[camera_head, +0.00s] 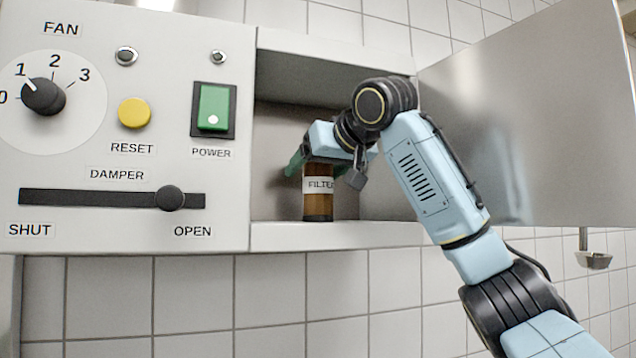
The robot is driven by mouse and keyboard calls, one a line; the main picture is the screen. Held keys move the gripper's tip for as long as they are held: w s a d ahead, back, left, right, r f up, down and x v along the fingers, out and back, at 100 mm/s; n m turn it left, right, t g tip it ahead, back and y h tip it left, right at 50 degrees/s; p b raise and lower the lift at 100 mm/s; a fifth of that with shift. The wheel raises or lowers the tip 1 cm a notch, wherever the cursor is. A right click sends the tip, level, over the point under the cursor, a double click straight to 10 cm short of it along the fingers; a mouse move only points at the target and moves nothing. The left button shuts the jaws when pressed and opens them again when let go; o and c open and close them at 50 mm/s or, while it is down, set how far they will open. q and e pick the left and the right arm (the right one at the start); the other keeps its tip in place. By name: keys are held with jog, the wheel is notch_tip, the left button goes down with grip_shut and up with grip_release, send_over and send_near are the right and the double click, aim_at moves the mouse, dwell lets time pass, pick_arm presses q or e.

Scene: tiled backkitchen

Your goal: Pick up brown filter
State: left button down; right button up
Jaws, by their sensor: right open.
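The brown filter (318,205) stands upright in the open wall compartment, with a white label reading "FILTE" and the rest cut off from view. Its top is hidden behind my right gripper. My right gripper (318,168) reaches into the compartment from the right, at the upper part of the filter. It is open; from this view I cannot tell whether its fingers touch the filter. My left gripper is not in view.
A control panel (130,235) with a fan dial, buttons and a damper slider is left of the compartment. The compartment's metal door (540,110) stands open on the right. A compartment ledge (300,238) runs below.

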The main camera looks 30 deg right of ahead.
jog(key=c, duration=1.1)
jog(key=shift+r, duration=0.1)
